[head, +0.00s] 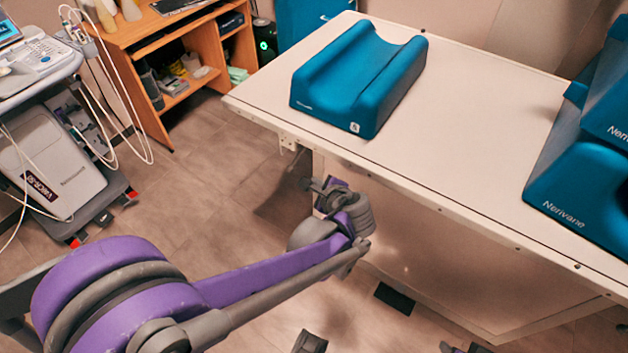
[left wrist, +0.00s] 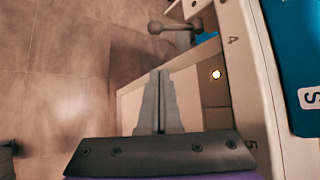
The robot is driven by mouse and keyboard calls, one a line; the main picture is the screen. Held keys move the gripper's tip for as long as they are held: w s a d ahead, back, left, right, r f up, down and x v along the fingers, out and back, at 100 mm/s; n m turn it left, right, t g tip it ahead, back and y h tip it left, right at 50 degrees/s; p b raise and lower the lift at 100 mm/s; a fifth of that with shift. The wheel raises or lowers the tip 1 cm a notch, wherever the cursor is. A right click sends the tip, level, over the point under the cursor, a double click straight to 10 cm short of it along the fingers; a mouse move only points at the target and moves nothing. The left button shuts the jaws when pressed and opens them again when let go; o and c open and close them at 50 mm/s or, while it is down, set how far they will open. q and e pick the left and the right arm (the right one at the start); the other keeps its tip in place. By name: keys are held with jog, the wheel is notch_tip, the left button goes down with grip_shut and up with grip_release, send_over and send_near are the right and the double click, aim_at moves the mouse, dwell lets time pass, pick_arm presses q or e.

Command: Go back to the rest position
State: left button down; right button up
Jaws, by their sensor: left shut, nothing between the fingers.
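My left arm reaches in from the left in the head view. Its left gripper (head: 318,185) is beside the near left corner of the white table (head: 470,120), below the level of the top. In the left wrist view the two grey fingers of this gripper (left wrist: 160,74) lie together, shut and empty. The table's edge, marked with numbers, runs just to their right there, apart from them.
A blue grooved cushion (head: 350,85) lies on the table, and larger blue cushions (head: 575,185) sit at its right. An ultrasound cart (head: 60,165) stands at the left, with cables hanging. A wooden desk (head: 165,45) stands behind. Floor between cart and table is clear.

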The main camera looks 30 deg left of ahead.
dwell(0.4)
pick_arm(q)
jog(key=s+d+f+n+g+h, duration=0.1)
jog(key=s+d+n+h, duration=0.3)
jog(key=s+n, duration=0.55)
jog(key=s+d+f+n+g+h, duration=0.1)
jog(key=s+d+f+n+h, duration=0.15)
jog(key=s+n+h, duration=0.65)
notch_tip(320, 180, up, 18)
jog(key=m+y+p, duration=0.2)
jog(key=y+p, duration=0.2)
jog(key=p, duration=1.1)
jog(key=shift+d+f+m, duration=0.25)
jog(key=shift+d+m, duration=0.05)
jog(key=shift+m, duration=0.05)
pick_arm(e)
notch_tip(320, 180, up, 17)
jog(key=w, duration=0.2)
jog(key=shift+f+t, duration=0.15)
jog(key=shift+t, duration=0.25)
pick_arm(q)
jog(key=shift+s, duration=0.15)
pick_arm(e)
jog(key=shift+s, duration=0.1)
